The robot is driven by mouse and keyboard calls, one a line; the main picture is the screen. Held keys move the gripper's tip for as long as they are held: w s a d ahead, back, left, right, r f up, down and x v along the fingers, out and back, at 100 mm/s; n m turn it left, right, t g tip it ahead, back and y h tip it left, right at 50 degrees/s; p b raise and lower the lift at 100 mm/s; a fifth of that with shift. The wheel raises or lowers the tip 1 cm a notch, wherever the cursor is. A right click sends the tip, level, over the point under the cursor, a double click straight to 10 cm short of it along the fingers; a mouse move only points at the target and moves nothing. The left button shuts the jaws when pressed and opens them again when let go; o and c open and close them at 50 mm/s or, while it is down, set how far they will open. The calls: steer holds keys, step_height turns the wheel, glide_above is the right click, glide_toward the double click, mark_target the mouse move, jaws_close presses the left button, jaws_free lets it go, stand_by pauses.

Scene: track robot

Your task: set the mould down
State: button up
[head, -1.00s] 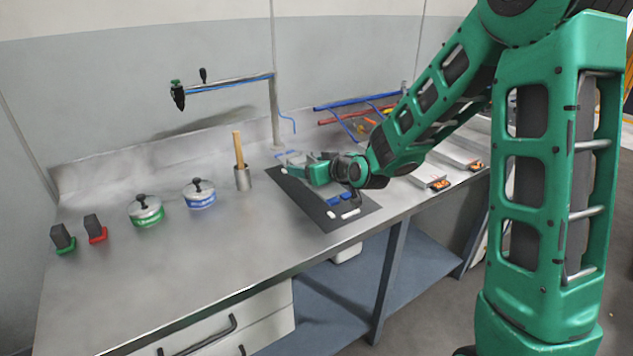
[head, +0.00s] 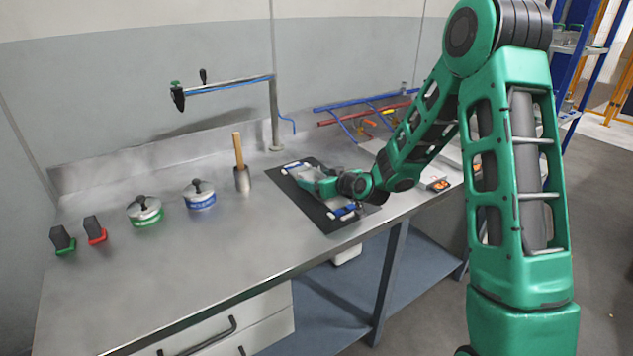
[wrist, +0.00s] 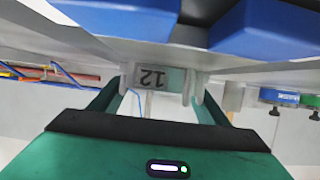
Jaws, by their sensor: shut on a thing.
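The mould is a pale plate with blue blocks (head: 345,211) at its near end and more blue and white at its far end (head: 292,168). It lies over the dark mat (head: 318,215) on the bench. My gripper (head: 318,184) is shut on the mould's middle, and my wrist hides part of it. In the wrist view, which looks upside down, my gripper (wrist: 163,82) has its fingers either side of a tag reading 12. The mould's blue blocks (wrist: 270,25) fill the top of that view. Whether the mould touches the mat, I cannot tell.
A wooden-handled tool stands in a metal cup (head: 242,179) left of the mat. A blue-labelled pot (head: 200,200), a green-labelled pot (head: 145,215) and two small stamps stand further left. A clamp arm (head: 225,84) hangs above. The front left bench top is clear.

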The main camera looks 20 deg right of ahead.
steer(key=o, duration=1.5)
steer(key=v, duration=1.2)
steer(key=shift+r, duration=0.1)
steer(key=s+d+g, duration=0.1)
steer(key=s, duration=0.2)
steer(key=s+d+g+h, duration=0.1)
steer(key=s+d+g, duration=0.1)
steer(key=s, duration=0.1)
steer(key=s+d+f+g+h, duration=0.1)
steer(key=s+d, duration=0.1)
steer(key=s, duration=0.1)
steer(key=shift+s+d+f+m+g, duration=0.1)
steer(key=shift+d+m+g, duration=0.05)
steer(key=shift+m+g, duration=0.15)
steer(key=s+d+r+m+g, duration=0.1)
steer(key=s+d+m+g, duration=0.2)
steer(key=s, duration=0.7)
steer(key=s+d+r+m+g+h, duration=0.1)
steer(key=s+d+r+m+g, duration=0.1)
steer(key=s, duration=0.8)
steer(key=s+d+r+m+g+h, duration=0.1)
steer(key=s+d+m+g, duration=0.2)
steer(key=s, duration=0.8)
steer(key=shift+d+r+m+g, duration=0.3)
steer(key=shift+d+r+m, duration=0.05)
steer(key=shift+d+m, duration=0.35)
